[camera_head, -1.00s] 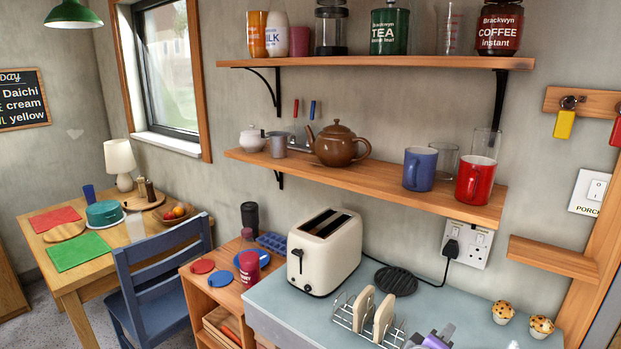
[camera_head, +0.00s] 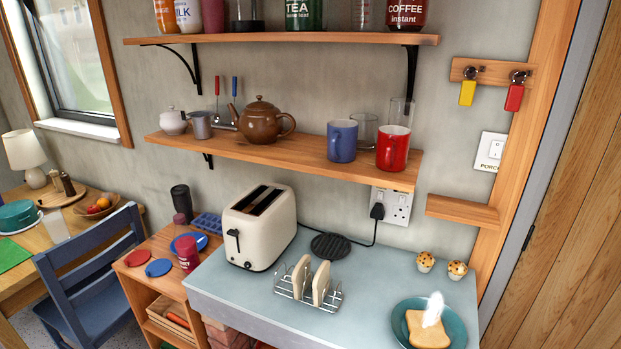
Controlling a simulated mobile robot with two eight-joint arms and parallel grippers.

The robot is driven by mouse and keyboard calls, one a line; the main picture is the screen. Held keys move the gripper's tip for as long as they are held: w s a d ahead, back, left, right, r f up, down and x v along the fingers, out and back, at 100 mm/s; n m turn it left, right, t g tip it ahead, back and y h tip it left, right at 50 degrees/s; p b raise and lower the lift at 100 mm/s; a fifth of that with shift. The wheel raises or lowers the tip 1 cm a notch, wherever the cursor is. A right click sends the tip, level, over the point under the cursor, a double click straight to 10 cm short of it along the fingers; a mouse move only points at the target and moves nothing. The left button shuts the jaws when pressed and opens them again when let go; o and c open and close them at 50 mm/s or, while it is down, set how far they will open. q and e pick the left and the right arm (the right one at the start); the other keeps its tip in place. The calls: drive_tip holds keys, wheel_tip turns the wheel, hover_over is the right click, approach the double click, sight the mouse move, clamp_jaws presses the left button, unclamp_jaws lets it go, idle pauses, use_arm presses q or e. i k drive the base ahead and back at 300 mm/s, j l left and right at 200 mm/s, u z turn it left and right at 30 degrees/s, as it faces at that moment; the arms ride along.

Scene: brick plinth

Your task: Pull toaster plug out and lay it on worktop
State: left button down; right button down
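The cream toaster (camera_head: 259,228) stands on the pale blue worktop (camera_head: 225,290), against the wall. Its black plug (camera_head: 377,211) sits in the left side of the white double wall socket (camera_head: 398,207), just below the lower shelf. A black cord (camera_head: 366,243) runs from the plug down to the worktop and behind the toaster. Neither of my grippers shows in the head view.
A round black trivet (camera_head: 330,245), a toast rack (camera_head: 308,285) with two slices, two muffins (camera_head: 425,261) and a teal plate (camera_head: 401,320) of steaming toast occupy the worktop. The lower shelf (camera_head: 270,152) overhangs the socket. Bare worktop lies between rack and muffins.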

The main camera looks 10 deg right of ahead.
sight(378, 212)
drive_tip(key=i+j+z, duration=0.25)
drive_tip(key=z, duration=0.25)
drive_tip(key=i+j+z, duration=0.15)
drive_tip(key=j+z, duration=0.35)
